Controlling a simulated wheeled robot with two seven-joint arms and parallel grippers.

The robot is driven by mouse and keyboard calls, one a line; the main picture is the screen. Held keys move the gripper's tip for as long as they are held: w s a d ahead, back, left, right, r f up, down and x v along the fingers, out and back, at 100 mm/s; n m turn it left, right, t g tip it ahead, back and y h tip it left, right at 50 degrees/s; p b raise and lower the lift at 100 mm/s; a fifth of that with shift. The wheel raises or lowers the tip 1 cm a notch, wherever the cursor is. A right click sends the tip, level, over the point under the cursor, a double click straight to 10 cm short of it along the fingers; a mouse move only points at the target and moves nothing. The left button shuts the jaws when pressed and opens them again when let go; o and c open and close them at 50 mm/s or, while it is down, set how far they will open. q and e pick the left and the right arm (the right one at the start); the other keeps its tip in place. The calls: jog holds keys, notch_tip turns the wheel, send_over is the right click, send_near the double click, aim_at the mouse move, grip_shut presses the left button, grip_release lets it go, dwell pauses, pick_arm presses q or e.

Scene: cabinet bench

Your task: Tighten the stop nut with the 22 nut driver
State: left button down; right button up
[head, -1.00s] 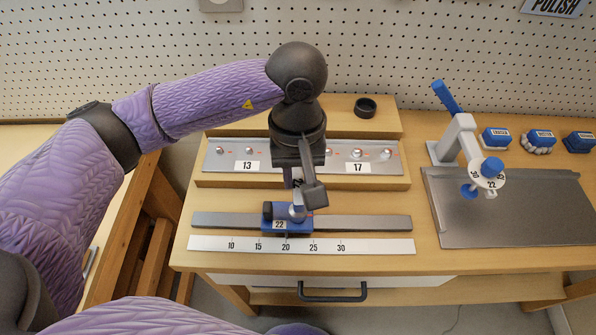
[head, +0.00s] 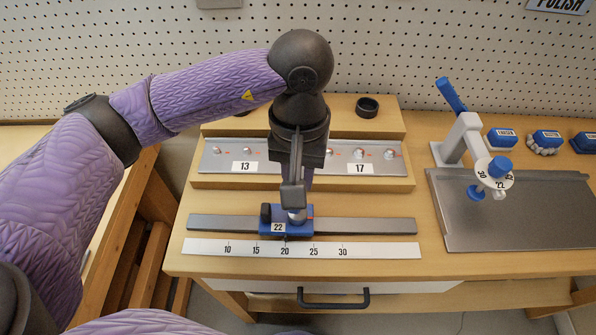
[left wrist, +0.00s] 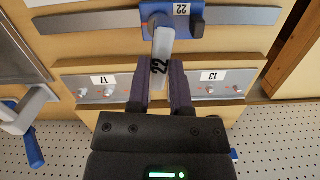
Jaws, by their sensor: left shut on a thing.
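My left gripper (head: 297,178) is shut on the 22 nut driver (left wrist: 161,50), a grey tool marked 22. In the left wrist view the driver stands out between the two dark fingers (left wrist: 160,88). Its lower end meets the top of the blue stop (head: 275,229), which carries a 22 label and sits on the grey rail (head: 370,224). The stop also shows in the left wrist view (left wrist: 151,25). The stop nut is hidden under the driver's end, and I cannot tell how fully it is seated. My right gripper is out of view.
A white scale (head: 380,250) lies before the rail. Behind are a rack marked 13 and 17 (head: 315,157) and a black ring (head: 367,107). At right stand a blue-handled lever tool (head: 464,138), a metal plate (head: 520,215) and blue blocks (head: 545,138).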

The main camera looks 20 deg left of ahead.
pick_arm(q)
jog(key=shift+m+b, duration=1.2)
jog(key=shift+b, duration=0.35)
